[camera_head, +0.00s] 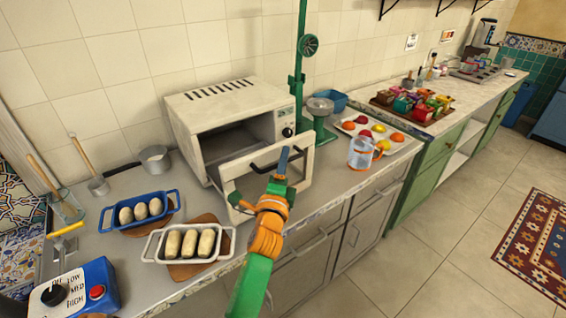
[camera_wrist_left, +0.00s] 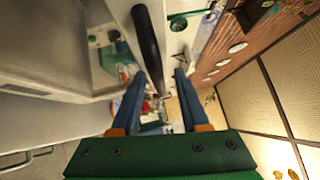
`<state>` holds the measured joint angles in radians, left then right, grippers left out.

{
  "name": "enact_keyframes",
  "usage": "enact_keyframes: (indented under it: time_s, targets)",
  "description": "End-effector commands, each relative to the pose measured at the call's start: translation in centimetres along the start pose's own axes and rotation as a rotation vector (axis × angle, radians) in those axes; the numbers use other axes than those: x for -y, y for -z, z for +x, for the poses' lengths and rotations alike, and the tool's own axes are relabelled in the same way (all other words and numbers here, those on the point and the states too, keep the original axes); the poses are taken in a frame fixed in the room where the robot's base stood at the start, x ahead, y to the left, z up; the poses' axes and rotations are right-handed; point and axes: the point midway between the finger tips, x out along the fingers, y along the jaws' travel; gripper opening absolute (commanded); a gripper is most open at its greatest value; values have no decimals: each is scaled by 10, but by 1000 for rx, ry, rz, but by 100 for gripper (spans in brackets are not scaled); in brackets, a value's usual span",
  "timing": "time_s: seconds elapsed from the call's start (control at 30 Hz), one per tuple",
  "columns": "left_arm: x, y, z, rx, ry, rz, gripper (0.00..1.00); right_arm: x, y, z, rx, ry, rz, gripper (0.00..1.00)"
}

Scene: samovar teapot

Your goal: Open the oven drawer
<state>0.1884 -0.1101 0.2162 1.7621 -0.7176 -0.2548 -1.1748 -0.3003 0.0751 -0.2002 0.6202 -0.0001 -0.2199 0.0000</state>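The cream oven (camera_head: 232,112) stands on the counter against the tiled wall. Its front panel (camera_head: 240,180), with a dark bar handle (camera_head: 262,168), stands upright and out from the oven body, with a dark gap behind it. My left gripper (camera_head: 287,156) is at the handle, at the panel's right part. In the left wrist view the gripper's blue fingers (camera_wrist_left: 158,78) are spread apart. The black handle (camera_wrist_left: 148,45) runs between them, nearer the left finger; contact cannot be told. My right gripper is not in view.
A white dish (camera_head: 222,248) and a blue dish (camera_head: 108,222) of rolls stand left of the panel. A glass pitcher (camera_head: 361,153), a green scale (camera_head: 319,125) and a fruit tray (camera_head: 392,146) stand to the right. The floor (camera_head: 420,240) in front is clear.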

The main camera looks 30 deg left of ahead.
Motion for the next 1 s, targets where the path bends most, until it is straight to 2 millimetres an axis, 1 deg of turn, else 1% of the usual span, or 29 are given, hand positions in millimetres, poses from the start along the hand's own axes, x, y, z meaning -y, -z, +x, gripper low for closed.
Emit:
enact_keyframes:
  time_s: [0.17, 0.23, 0.43, 0.5, 0.6, 1.0]
  targets:
    - [-1, 0, -1, 0, -1, 1, 44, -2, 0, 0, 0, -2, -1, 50]
    - [-2, 0, -7, 0, -1, 1, 44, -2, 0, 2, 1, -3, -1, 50]
    - [-4, 1, -50, -1, -2, 0, 44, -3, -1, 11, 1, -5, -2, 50]
    - [-3, 1, -62, -1, -2, 0, 44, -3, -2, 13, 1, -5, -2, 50]
    - [-2, 1, -70, 0, -2, 0, 44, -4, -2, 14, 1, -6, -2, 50]
    - [-1, 1, -71, -1, -2, 0, 44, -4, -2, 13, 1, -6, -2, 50]
